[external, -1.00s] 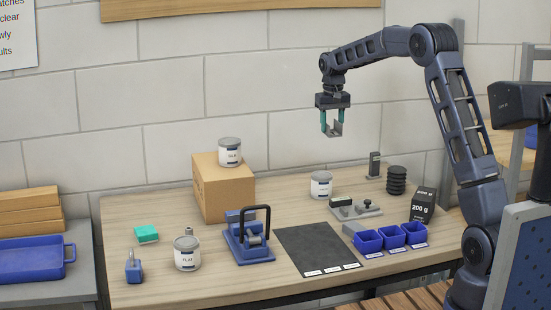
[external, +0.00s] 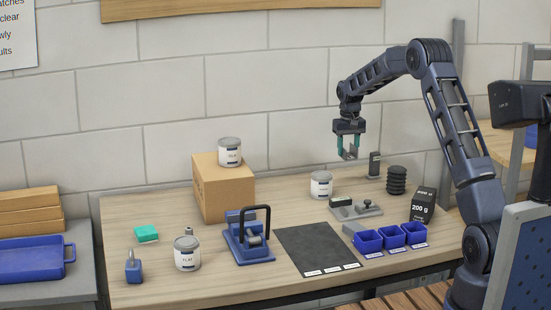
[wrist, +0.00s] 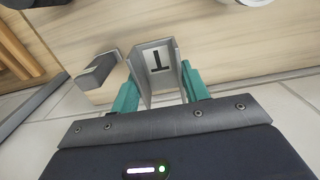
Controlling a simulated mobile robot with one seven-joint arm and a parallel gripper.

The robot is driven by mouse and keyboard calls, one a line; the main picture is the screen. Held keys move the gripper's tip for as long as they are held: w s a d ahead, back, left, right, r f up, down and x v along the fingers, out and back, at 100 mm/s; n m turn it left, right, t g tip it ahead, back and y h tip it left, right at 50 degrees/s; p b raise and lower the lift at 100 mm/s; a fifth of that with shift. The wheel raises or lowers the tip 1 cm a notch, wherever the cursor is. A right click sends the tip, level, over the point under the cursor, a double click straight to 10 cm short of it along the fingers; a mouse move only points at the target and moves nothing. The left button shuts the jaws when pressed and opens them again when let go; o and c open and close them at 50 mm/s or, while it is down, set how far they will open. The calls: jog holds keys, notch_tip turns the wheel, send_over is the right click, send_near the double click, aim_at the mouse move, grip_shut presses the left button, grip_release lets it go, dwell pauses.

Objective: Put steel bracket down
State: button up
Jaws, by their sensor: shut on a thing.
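The steel bracket (external: 350,153) is a small grey angled piece held in the air above the back right of the workbench. My gripper (external: 348,148) has its two teal fingers shut on it. In the wrist view the bracket (wrist: 157,65) sits between the teal fingers and shows a dark T-shaped mark on its inner face. A dark grey mat (external: 315,248) with several white labels along its front edge lies on the bench, in front of and below the gripper.
A grey fixture (external: 357,209), a labelled can (external: 321,185), a small upright block (external: 375,165) and a black ribbed stack (external: 396,180) stand near below. A 200 g box (external: 422,205) and blue bins (external: 391,236) are at right. A blue clamp device (external: 248,240) stands left of the mat.

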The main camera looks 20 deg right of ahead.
aim_at(343, 180)
jog(key=shift+f, duration=4.6)
jog(key=shift+f, duration=0.15)
jog(key=o, duration=1.2)
